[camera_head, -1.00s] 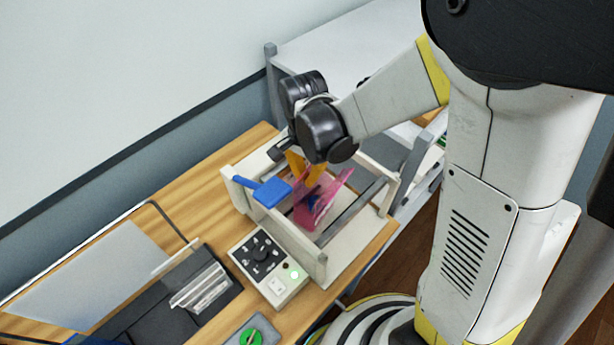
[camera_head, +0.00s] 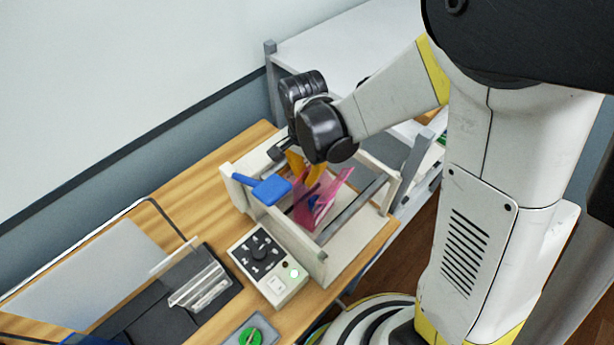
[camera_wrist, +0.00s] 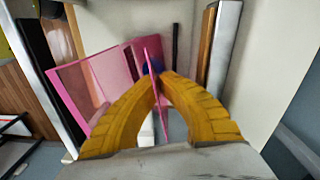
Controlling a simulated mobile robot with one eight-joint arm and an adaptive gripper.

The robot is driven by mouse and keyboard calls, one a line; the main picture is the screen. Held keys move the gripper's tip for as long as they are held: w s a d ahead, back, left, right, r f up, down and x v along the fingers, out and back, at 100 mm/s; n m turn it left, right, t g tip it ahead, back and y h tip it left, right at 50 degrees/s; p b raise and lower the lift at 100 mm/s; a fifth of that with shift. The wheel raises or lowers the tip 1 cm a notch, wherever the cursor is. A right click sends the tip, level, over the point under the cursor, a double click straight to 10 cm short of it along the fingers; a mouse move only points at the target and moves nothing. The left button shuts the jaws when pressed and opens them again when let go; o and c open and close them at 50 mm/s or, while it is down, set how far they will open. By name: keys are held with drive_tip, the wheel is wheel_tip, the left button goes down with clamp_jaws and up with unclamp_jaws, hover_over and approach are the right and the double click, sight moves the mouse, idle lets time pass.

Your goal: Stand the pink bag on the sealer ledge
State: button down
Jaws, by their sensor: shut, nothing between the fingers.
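The pink bag (camera_head: 325,203) is a thin translucent pouch with a dark blue patch. In the head view it stands tilted inside the pale sealer frame (camera_head: 350,240), and I cannot tell whether it rests on the ledge. It also shows in the wrist view (camera_wrist: 105,75), spread to the left of the fingertips with one thin panel edge-on before them. My gripper (camera_head: 307,183) has yellow fingers pointing down beside the bag's upper part. In the wrist view the gripper (camera_wrist: 163,78) is shut and empty, its tips close to the bag. The bag's base is partly hidden.
A blue handle (camera_head: 271,190) sticks out over the frame's left side. A control box (camera_head: 268,262) with a dial stands in front. A dark holder with clear pouches (camera_head: 203,287) is further left. Bare wooden table (camera_head: 190,195) lies left of the frame.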

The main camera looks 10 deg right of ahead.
drive_tip(key=shift+f, duration=0.3)
drive_tip(key=c, duration=1.5)
unclamp_jaws()
drive_tip(key=shift+c, duration=0.2)
drive_tip(key=shift+r, duration=0.1)
drive_tip(key=shift+r+p, duration=4.05)
drive_tip(key=shift+r, duration=1.95)
